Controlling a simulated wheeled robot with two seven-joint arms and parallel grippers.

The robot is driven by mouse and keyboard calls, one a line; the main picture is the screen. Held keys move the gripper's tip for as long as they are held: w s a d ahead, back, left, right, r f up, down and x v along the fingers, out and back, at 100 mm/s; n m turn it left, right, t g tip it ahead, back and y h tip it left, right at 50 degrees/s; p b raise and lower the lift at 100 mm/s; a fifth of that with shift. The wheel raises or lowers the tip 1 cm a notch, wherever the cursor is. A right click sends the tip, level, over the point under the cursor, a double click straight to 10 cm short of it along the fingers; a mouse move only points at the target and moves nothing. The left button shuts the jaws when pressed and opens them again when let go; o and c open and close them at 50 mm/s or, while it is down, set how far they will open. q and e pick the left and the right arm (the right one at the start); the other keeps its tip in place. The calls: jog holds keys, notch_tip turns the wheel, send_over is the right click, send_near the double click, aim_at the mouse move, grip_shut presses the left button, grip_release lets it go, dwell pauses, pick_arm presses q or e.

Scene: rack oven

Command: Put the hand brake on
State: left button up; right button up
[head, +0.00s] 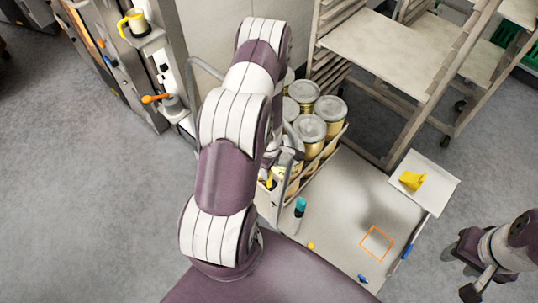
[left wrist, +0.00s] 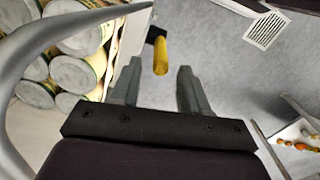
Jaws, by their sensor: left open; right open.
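The hand brake looks to be the yellow lever (left wrist: 161,58) on a dark bracket, seen in the left wrist view beyond my fingertips. My left gripper (left wrist: 158,74) is open, with the lever lined up between its fingers; I cannot tell how far beyond them it is. In the head view a small yellow piece (head: 269,181) beside the cart's grey handle may be the same lever. There my left arm hides most of my left gripper. My right gripper (head: 478,287) is at the lower right, open and away from the cart.
Large lidded jars (head: 308,130) stand in a crate on the cart top (head: 343,205). The curved grey handle (left wrist: 20,70) passes close on the left in the left wrist view. A wheeled rack (head: 385,50) stands behind. A side tray (head: 437,192) holds a yellow item.

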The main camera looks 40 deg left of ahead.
pick_arm(q)
notch_tip(320, 180, up, 7)
jog(key=p, duration=0.3)
jog(key=shift+p, duration=0.4)
pick_arm(e)
notch_tip(320, 180, up, 5)
jog(key=shift+f, duration=0.15)
pick_arm(q)
jog(key=shift+s+d+m, duration=0.1)
jog(key=shift+d+m, duration=0.2)
jog(key=shift+d, duration=0.05)
jog(key=s+d+r+m+b, duration=0.2)
jog(key=d+r+m, duration=0.4)
jog(key=r+m, duration=0.3)
jog(key=s+d+r+m+t+b, duration=0.1)
jog(key=s+d+r+m+b, duration=0.2)
jog(key=d+r+m, duration=0.3)
notch_tip(320, 180, up, 3)
jog(key=m+b, duration=0.1)
jog(key=m, duration=0.3)
jog(key=shift+d, duration=0.4)
pick_arm(e)
notch_tip(320, 180, down, 6)
jog(key=shift+w+r, duration=0.1)
